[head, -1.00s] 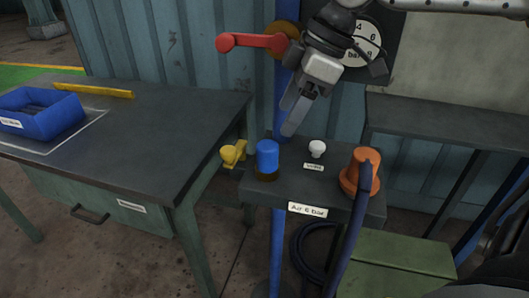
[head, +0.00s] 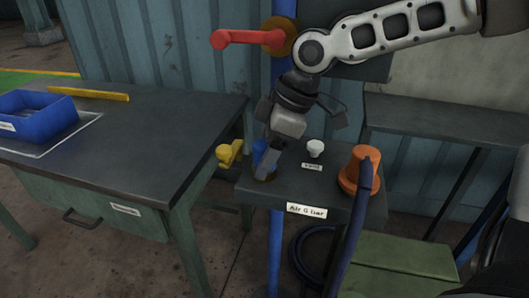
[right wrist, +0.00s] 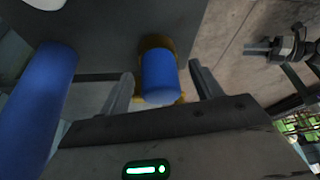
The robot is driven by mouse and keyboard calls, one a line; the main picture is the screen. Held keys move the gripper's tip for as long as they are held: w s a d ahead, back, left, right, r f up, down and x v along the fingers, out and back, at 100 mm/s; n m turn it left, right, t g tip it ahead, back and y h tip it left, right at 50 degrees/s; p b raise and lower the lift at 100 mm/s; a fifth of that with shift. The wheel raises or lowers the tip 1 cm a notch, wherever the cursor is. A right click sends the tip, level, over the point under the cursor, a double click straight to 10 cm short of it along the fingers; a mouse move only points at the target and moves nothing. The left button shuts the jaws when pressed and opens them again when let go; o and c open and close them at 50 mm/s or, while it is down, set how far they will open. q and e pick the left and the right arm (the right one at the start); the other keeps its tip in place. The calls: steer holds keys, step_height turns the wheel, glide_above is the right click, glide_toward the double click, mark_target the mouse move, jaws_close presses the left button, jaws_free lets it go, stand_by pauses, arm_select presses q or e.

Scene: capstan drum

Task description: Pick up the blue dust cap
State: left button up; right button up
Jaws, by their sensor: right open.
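The blue dust cap (head: 258,151) stands upright on the small dark stand (head: 325,192), partly hidden behind my right gripper (head: 267,165) in the head view. In the right wrist view the cap (right wrist: 158,75) shows on a brass-coloured base, between my two open fingers (right wrist: 160,90). There is a visible gap on each side, and the fingers do not appear to touch it. My left gripper is not in view.
A blue pipe (right wrist: 38,110) runs close by on the left of the wrist view. A red lever (head: 245,38) is above.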

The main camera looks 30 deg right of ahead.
steer(key=c, duration=1)
